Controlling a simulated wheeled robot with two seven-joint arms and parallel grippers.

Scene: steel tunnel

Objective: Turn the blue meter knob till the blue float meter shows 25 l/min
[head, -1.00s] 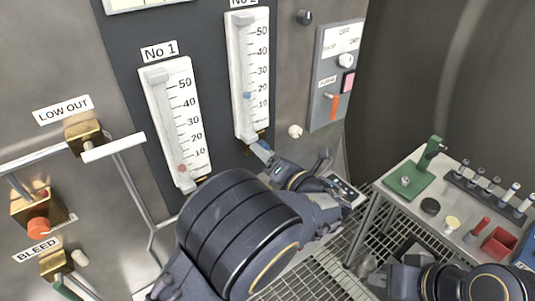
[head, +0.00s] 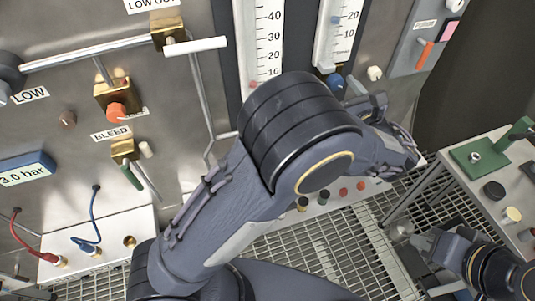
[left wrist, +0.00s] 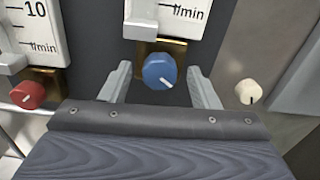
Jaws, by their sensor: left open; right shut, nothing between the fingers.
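The blue meter knob (head: 334,85) sits under the No 2 float meter (head: 322,50). In the left wrist view the blue knob (left wrist: 159,71) carries a white pointer line aimed to the lower right. In the head view my left forearm hides part of that area. My right gripper (head: 402,232) is shut and empty near the floor grating at the right.
The red knob (left wrist: 28,95) of the other meter is left of the blue one. A cream knob (left wrist: 249,91) is to the right. A bench (head: 470,190) with a green stand (head: 490,150) stands at right. Pipes and valves cover the left wall.

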